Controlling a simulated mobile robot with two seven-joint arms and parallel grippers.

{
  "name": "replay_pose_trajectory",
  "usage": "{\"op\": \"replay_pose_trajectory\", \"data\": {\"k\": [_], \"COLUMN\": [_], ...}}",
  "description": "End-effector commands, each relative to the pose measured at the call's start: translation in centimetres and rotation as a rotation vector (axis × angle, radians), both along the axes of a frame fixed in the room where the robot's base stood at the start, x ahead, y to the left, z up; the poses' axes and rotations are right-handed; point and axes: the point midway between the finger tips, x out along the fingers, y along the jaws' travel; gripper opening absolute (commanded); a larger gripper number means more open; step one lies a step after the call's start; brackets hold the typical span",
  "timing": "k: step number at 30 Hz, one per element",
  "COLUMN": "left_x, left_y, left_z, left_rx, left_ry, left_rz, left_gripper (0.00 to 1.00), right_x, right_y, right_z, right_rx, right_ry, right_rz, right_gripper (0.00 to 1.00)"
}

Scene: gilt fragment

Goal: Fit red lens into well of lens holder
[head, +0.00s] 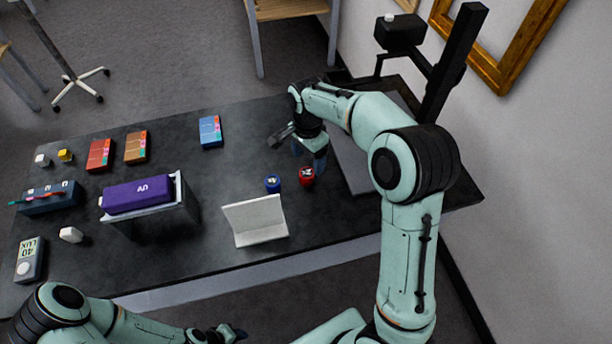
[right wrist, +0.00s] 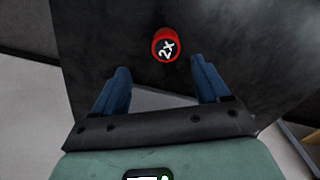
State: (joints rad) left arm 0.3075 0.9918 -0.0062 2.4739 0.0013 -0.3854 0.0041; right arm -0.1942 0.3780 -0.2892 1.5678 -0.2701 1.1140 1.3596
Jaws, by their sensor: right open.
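The red lens (head: 307,177) is a short round piece standing on the dark table. It also shows in the right wrist view (right wrist: 166,46), with a white "2X" on its dark top. My right gripper (head: 309,152) is just behind it, its blue fingers spread and empty. In the right wrist view the lens lies beyond the open fingertips (right wrist: 160,68), roughly centred between them and apart from both. My left gripper (head: 228,333) is low at the bottom edge, too small to read. I cannot identify the lens holder or its well with certainty.
A blue lens (head: 272,183) stands left of the red one. A white angled stand (head: 255,220) is in front. A purple UV box (head: 138,194) sits on a metal frame. Blue (head: 210,131), orange (head: 136,146) and red (head: 100,154) boxes lie behind. A black column (head: 455,60) rises at right.

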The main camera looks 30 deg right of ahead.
Motion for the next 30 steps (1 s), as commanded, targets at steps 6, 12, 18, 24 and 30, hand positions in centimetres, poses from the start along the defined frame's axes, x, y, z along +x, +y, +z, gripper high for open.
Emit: {"op": "replay_pose_trajectory", "data": {"k": [6,12,18,24,30], "left_x": [-0.1,0.2,0.1,0.1,0.1], "left_y": [0.0,0.0,0.0,0.0,0.0], "left_z": [-0.2,0.1,0.1,0.1,0.1], "left_rx": [0.0,0.0,0.0,0.0,0.0], "left_ry": [0.001,-0.002,-0.002,-0.002,-0.002], "left_rz": [0.0,0.0,0.0,0.0,0.0], "left_gripper": [0.43,0.43,0.43,0.43,0.43], "right_x": [0.0,0.4,0.5,0.5,0.5], "right_y": [0.0,0.2,0.3,0.3,0.3], "right_z": [-2.0,-4.3,-6.8,-7.1,-7.1], "right_rx": [0.0,-0.001,0.0,-0.001,0.0], "right_ry": [-0.001,0.003,-0.001,-0.002,-0.002], "right_rz": [0.0,0.0,0.0,0.0,0.0], "right_gripper": [0.75,0.75,0.75,0.75,0.36]}}
